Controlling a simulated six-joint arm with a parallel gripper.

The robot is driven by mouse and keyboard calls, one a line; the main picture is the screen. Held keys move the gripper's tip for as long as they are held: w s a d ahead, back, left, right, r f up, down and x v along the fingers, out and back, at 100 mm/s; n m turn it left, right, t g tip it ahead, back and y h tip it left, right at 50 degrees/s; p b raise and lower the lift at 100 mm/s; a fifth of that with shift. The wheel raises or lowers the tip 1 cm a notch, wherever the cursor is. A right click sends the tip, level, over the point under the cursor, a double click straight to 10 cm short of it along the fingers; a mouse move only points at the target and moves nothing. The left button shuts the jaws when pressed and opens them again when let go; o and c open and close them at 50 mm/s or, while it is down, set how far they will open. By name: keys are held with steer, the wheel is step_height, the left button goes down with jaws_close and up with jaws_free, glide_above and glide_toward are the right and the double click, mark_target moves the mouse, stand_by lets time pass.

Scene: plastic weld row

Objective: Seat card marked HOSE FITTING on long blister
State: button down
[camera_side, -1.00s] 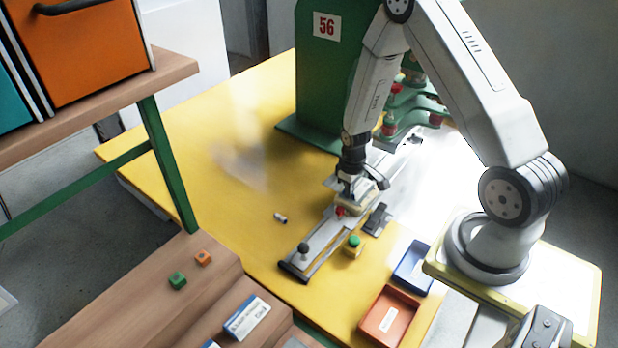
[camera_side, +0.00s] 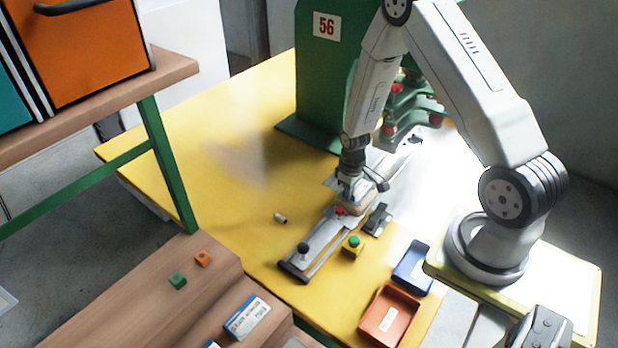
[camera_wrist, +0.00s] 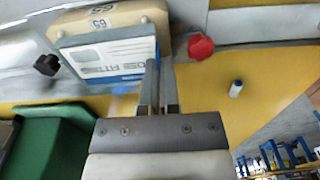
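A card with white and blue print (camera_wrist: 112,62) shows in the wrist view. Its lettering is upside down and reads like "HOSE FITTING". It lies against a beige block (camera_wrist: 100,20) marked with a number. My gripper (camera_wrist: 159,68) has its two narrow fingers close together at the card's right edge, and the left finger overlaps that edge. Whether they grip the card is unclear. In the side view my gripper (camera_side: 347,192) is low at the beige block (camera_side: 362,204) on the metal slide (camera_side: 318,240). I cannot make out the long blister separately.
A red knob (camera_wrist: 200,46) is close right of the fingers. A green button box (camera_side: 353,244) and dark clamp (camera_side: 377,219) flank the slide. Orange (camera_side: 377,334) and blue (camera_side: 410,279) trays stand in front. The green press (camera_side: 320,90) stands behind.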

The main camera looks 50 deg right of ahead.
steer(key=shift+f, duration=0.3)
stand_by(0.5)
steer(key=c, duration=0.8)
jaws_free()
steer(key=c, duration=0.4)
steer(key=shift+r, duration=3.5)
